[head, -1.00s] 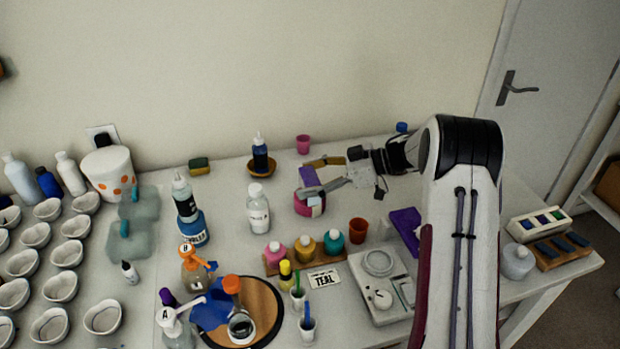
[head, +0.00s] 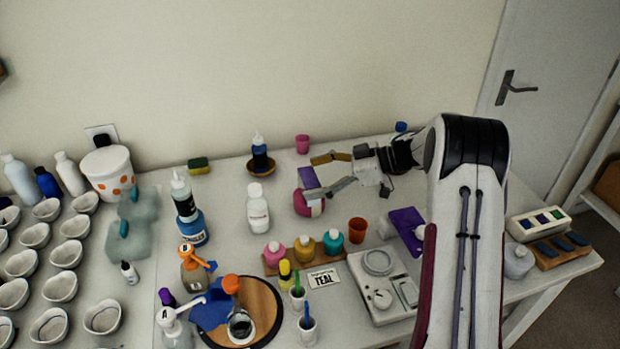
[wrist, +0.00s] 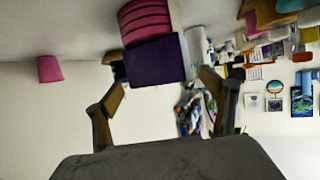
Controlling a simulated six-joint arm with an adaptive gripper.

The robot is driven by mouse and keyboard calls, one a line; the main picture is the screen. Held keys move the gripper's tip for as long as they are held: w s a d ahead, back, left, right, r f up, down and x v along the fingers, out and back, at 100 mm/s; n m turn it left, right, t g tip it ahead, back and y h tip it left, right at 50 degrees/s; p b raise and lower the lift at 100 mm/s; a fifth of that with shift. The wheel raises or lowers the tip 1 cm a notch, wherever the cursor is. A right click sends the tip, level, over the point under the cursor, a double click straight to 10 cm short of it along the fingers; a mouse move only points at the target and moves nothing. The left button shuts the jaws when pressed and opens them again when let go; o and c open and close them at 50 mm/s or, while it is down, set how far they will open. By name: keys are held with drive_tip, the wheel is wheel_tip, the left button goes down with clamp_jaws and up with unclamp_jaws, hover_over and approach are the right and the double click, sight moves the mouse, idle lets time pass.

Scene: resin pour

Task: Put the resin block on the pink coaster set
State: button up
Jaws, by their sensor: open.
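The resin block, a purple square slab (head: 308,177), stands against the upper side of the pink coaster set (head: 303,204), a round pink stack with a pale label. In the wrist view, which is upside down, the purple block (wrist: 155,63) touches the ribbed pink stack (wrist: 143,20) and appears to rest on its top. My gripper (head: 320,177) is open, with one finger on the far side of the block and one on the near side. In the wrist view the open fingers (wrist: 162,85) show a gap to the block on both sides.
A pink cup (head: 302,144) stands behind the block, and an orange-brown cup (head: 357,230) in front. A white bottle (head: 258,209) is to the left. A rack of small paint bottles (head: 304,250) and a scale (head: 385,285) are nearer. Another purple item (head: 407,228) lies right.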

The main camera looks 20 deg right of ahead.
drive_tip(key=v, duration=1)
drive_tip(key=shift+d+r, duration=0.1)
drive_tip(key=shift+r, duration=0.05)
idle(0.3)
